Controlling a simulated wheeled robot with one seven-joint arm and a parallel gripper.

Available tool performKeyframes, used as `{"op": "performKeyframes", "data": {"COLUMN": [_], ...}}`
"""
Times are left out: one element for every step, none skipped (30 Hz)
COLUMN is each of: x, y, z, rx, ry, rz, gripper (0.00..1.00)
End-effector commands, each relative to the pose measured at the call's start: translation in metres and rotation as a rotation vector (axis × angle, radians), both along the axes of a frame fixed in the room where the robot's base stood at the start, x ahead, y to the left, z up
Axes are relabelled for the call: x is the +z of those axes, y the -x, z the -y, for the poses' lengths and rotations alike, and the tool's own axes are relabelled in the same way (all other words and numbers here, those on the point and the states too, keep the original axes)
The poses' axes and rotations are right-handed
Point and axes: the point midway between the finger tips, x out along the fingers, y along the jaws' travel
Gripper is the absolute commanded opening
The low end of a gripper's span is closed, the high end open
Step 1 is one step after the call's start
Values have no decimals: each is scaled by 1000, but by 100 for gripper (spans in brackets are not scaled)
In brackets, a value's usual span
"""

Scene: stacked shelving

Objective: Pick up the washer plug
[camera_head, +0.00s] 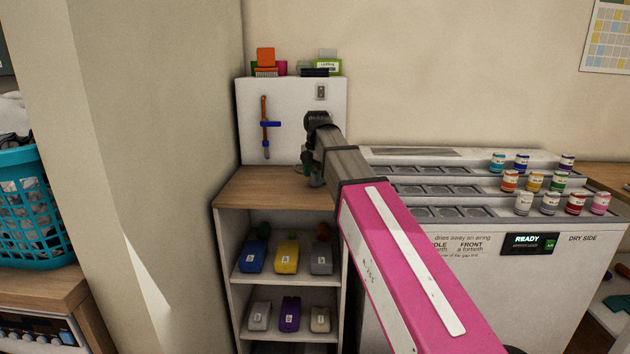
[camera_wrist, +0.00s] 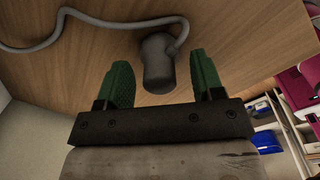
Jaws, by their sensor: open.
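The washer plug (camera_wrist: 158,70) is a dark grey, rounded plug with a grey cord running off to the left in the wrist view. It is on or just above the wooden top (camera_wrist: 240,35); I cannot tell whether it touches. My gripper (camera_wrist: 162,78) is open, with its green fingers on either side of the plug. A small gap shows on each side, so the plug is not gripped. In the head view my gripper (camera_head: 312,176) is low over the wooden top, and my arm hides part of the area around it.
A white back panel (camera_head: 298,135) with an outlet (camera_head: 321,92) and a hanging tool (camera_head: 265,125) rises behind the wooden top. Shelves below hold several coloured containers (camera_head: 287,255). A white machine (camera_head: 460,225) with several small jars stands at right. The wooden top's left part is clear.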

Motion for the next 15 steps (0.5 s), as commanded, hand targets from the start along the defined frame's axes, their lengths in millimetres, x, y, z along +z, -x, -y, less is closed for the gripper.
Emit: {"op": "performKeyframes", "data": {"x": [0, 0, 0, 0, 0, 0, 0, 0, 0, 0, 0, 0, 0, 0, 0], "y": [0, 0, 0, 0, 0, 0, 0, 0, 0, 0, 0, 0, 0, 0, 0], "z": [0, 0, 0, 0, 0, 0, 0, 0, 0, 0, 0, 0, 0, 0, 0], "rx": [0, 0, 0, 0, 0, 0, 0, 0, 0, 0, 0, 0, 0, 0, 0], "ry": [0, 0, 0, 0, 0, 0, 0, 0, 0, 0, 0, 0, 0, 0, 0], "rz": [0, 0, 0, 0, 0, 0, 0, 0, 0, 0, 0, 0, 0, 0, 0], "gripper": [61, 58, 45, 35, 26, 12, 9, 9, 9, 9, 9, 9, 9, 9, 8]}}
